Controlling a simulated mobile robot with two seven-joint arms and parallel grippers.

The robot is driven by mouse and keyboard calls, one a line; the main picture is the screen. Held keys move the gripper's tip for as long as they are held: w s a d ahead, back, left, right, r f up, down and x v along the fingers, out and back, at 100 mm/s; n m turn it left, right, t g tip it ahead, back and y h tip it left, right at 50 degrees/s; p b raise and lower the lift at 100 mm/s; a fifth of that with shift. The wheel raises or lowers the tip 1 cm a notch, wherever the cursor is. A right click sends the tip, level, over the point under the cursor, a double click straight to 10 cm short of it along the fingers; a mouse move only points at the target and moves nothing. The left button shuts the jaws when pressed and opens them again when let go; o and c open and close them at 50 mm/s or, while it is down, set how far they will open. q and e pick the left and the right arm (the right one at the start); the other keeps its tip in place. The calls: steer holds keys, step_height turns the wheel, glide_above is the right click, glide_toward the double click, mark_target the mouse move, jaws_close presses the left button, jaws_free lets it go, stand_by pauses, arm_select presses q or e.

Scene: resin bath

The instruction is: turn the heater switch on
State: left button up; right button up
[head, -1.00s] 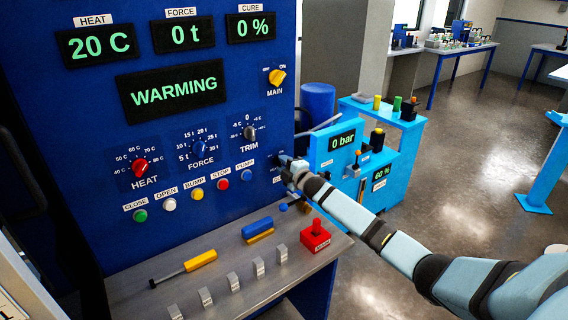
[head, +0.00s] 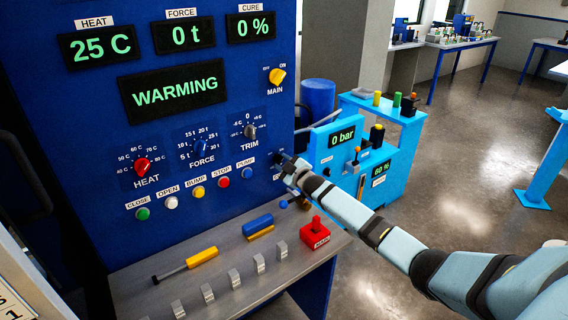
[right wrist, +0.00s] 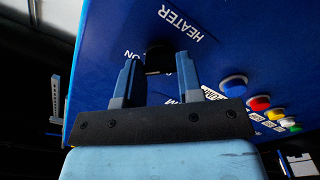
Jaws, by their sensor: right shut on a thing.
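The heater switch is a small black knob (right wrist: 159,55) on the blue panel, seen in the right wrist view beside the white HEATER label (right wrist: 182,23) and an ON mark. My right gripper (right wrist: 158,70) has one finger on each side of the knob and is shut on it. The fingers partly hide the knob and the marks around it. The heat display (head: 96,46) reads 25 C, and the large display (head: 172,90) reads WARMING. My left gripper is not in view.
A row of coloured buttons, with the blue PUMP button (head: 247,174) nearest, lies left of my gripper. The grey shelf (head: 225,290) below holds a red block with a knob (head: 315,234). A light-blue unit (head: 345,165) stands close to the right.

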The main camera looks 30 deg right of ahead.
stand_by(0.3)
steer(key=o, duration=0.9)
steer(key=shift+o, duration=0.2)
steer(key=s, duration=1.4)
steer(key=shift+d, duration=0.25)
steer(key=shift+a, duration=0.1)
